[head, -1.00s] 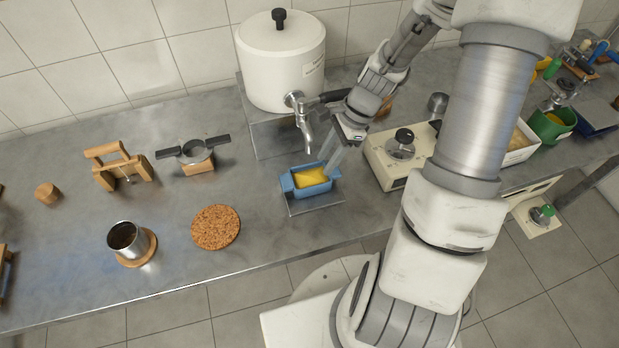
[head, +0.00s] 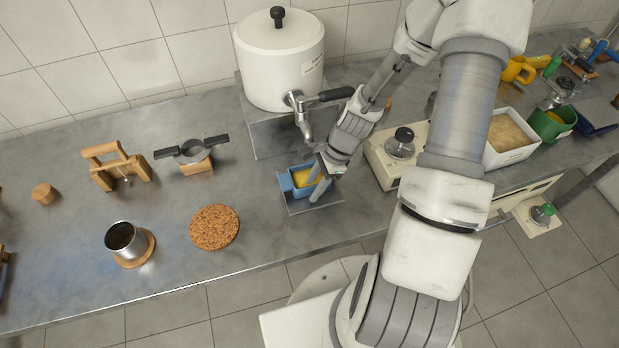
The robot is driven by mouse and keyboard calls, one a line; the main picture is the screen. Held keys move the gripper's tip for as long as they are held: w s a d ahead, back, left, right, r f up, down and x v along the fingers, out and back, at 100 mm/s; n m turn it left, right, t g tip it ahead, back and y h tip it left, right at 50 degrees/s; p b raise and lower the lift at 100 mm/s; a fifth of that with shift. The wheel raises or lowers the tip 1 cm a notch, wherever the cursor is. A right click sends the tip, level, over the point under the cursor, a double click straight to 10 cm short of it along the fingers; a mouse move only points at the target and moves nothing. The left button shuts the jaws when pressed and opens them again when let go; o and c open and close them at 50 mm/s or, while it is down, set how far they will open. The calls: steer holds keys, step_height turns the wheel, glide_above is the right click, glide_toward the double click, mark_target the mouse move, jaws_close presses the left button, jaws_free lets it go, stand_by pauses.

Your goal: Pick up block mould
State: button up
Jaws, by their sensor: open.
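The block mould (head: 287,182) is a small blue open box with yellow content, sitting on a grey metal plate (head: 298,207) on the counter below the tank's tap. My gripper (head: 316,187) is at the right end of the mould, pointing down, its fingers open. One finger is in front of the mould and hides its right part. I cannot tell whether the fingers touch the mould.
A white tank (head: 280,62) with a steel tap (head: 303,118) stands just behind the mould. A cream device (head: 385,165) is close on the right. A cork mat (head: 214,227) and a metal cup (head: 122,238) lie to the left. The counter between mat and mould is clear.

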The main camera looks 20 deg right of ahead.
jaws_close()
stand_by(1.4)
